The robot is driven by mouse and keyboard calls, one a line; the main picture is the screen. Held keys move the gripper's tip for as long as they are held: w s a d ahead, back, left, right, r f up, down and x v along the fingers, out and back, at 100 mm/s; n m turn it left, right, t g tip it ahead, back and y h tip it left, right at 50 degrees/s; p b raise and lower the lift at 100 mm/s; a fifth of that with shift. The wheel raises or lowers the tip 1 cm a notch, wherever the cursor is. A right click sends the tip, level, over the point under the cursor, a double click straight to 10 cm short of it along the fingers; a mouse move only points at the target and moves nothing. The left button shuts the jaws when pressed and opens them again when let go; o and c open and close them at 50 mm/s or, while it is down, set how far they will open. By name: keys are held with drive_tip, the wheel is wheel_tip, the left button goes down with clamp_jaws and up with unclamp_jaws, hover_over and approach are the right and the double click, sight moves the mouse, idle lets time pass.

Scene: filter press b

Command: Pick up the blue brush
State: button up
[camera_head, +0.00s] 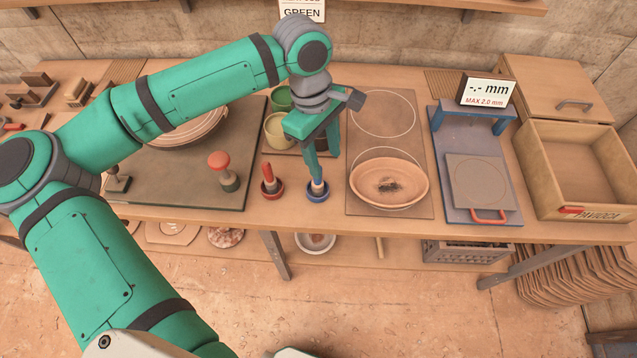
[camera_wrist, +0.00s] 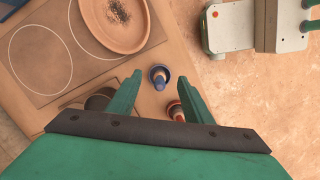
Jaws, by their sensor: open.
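The blue brush (camera_head: 316,184) stands upright in a small blue holder (camera_head: 317,197) near the front edge of the bench. In the wrist view the blue brush (camera_wrist: 159,77) is seen from above, ahead of and between the fingertips. My gripper (camera_head: 322,165) points down over the brush, its fingers open and nothing held. In the wrist view my gripper (camera_wrist: 160,90) shows both fingers spread apart. The head view does not clearly show whether a finger touches the brush.
A red brush (camera_head: 268,178) in a red holder stands just left, close to one finger. Green and cream cups (camera_head: 275,130) stand behind. A board with a brown oval dish (camera_head: 388,184) lies to the right, then a blue gauge stand (camera_head: 470,170) and an open wooden box (camera_head: 575,165).

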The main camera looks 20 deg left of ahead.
drive_tip(key=shift+a+y, duration=0.3)
drive_tip(key=shift+a, duration=0.4)
drive_tip(key=shift+s+a+f, duration=0.1)
drive_tip(key=shift+a+f, duration=0.1)
drive_tip(key=shift+f, duration=0.15)
hover_over(320, 185)
drive_tip(key=f, duration=0.4)
drive_tip(key=shift+a+f, duration=0.25)
drive_tip(key=shift+f, duration=0.15)
drive_tip(key=f, duration=0.4)
drive_tip(key=shift+w+f, duration=0.25)
drive_tip(key=shift+f, duration=0.15)
drive_tip(key=shift+s+f, duration=0.1)
drive_tip(key=shift+f, duration=0.15)
drive_tip(key=c, duration=1.2)
drive_tip(key=shift+o, duration=0.2)
drive_tip(key=shift+r, duration=0.1)
